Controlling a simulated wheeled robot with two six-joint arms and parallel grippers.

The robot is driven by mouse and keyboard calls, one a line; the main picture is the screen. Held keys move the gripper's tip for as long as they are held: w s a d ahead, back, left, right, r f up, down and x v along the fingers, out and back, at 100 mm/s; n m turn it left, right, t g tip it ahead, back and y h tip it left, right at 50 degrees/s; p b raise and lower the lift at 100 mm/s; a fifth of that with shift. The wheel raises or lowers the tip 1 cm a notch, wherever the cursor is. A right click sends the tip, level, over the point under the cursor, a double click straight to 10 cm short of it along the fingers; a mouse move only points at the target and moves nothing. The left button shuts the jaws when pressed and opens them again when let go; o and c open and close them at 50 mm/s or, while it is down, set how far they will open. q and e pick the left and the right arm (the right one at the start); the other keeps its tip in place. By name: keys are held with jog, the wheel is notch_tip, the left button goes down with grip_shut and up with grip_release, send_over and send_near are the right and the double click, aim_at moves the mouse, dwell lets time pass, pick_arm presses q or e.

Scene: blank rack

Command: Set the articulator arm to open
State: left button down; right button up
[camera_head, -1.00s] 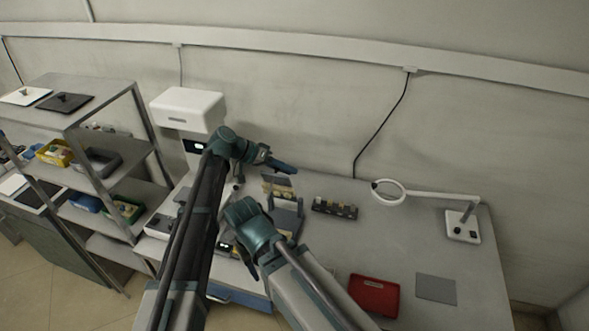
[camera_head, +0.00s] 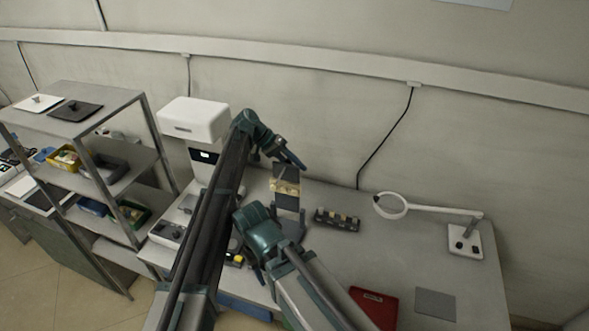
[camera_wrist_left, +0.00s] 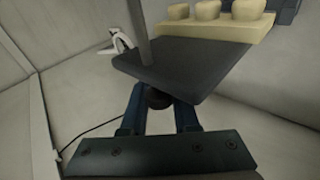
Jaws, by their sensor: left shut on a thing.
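The articulator stands on the bench in the middle of the head view, with its dark upper arm (camera_head: 286,172) tilted up and a cream cast (camera_head: 285,187) below that arm's top. My left gripper (camera_head: 298,163) is at the top of this arm. In the left wrist view, the blue fingers of my left gripper (camera_wrist_left: 159,108) are shut on a dark knob (camera_wrist_left: 158,96) on the arm's dark plate (camera_wrist_left: 190,68). A cream cast with rounded teeth (camera_wrist_left: 210,25) shows beyond the plate. My right gripper is low beside the articulator, its fingers mostly hidden by its own wrist.
A ring lamp (camera_head: 391,206), red case (camera_head: 374,306) and grey mat (camera_head: 435,303) are farther right. A white machine (camera_head: 193,120) and metal shelf (camera_head: 108,162) are left.

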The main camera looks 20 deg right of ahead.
pick_arm(q)
jog(key=shift+w+d+f, duration=0.15)
jog(key=shift+w, duration=0.15)
dwell(0.5)
jog(key=c, duration=0.7)
grip_release()
jog(key=shift+w+f, duration=0.1)
jog(key=shift+w, duration=0.05)
jog(key=shift+o, duration=0.2)
jog(key=p+v, duration=0.9)
jog(key=v, duration=0.4)
jog(key=shift+w+r+p, duration=0.2)
jog(key=shift+r+p, duration=0.2)
